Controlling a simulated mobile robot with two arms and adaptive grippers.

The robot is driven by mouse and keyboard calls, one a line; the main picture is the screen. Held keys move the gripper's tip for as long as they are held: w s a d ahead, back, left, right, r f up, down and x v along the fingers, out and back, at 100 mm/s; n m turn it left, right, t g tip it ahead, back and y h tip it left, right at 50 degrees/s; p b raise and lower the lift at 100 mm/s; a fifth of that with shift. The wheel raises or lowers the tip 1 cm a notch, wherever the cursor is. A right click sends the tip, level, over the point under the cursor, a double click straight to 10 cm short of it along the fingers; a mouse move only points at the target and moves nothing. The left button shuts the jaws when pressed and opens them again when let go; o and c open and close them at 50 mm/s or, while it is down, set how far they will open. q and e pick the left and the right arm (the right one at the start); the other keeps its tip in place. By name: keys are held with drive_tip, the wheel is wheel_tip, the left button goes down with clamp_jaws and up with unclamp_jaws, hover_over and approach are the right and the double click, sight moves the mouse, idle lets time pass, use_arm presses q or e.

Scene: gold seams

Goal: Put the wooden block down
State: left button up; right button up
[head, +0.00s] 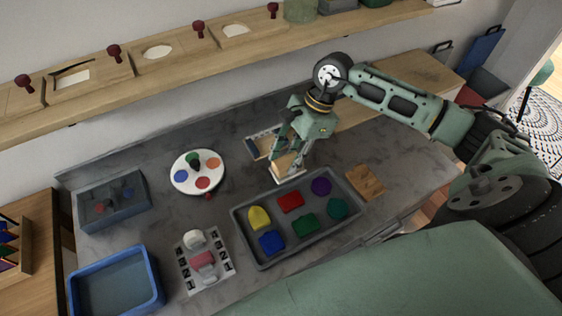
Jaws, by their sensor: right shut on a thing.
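My right gripper (287,160) reaches in from the right over the grey table. It is shut on a light wooden block (281,166), partly hidden by the fingers. The block is just beyond the far edge of the dark grey tray (247,239); I cannot tell whether it touches the surface below. A pale flat piece shows under the fingers, too small to make out. A second, brown wooden piece (366,182) lies at the tray's right end. My left gripper is not in view.
The tray holds several coloured shapes. Left of it stand a round white palette (185,184), a grey box (88,212), a blue bin (151,272) and a patterned board (220,245). A small wooden frame (259,140) lies behind the gripper. A shelf (170,92) runs along the wall.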

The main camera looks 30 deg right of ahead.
sight(281, 167)
drive_tip(key=shift+w+a+f, duration=0.35)
drive_tip(key=shift+w+f, duration=0.05)
drive_tip(key=shift+w, duration=0.15)
drive_tip(key=shift+w+a+f, duration=0.35)
drive_tip(key=shift+w, duration=0.15)
wheel_tip(281, 167, down, 4)
drive_tip(key=shift+r+p, duration=0.1)
drive_tip(key=shift+p, duration=0.85)
drive_tip(key=shift+f+b, duration=0.25)
drive_tip(key=shift+b, duration=0.05)
drive_tip(key=o, duration=1.3)
drive_tip(key=shift+c, duration=0.2)
drive_tip(key=shift+r, duration=0.15)
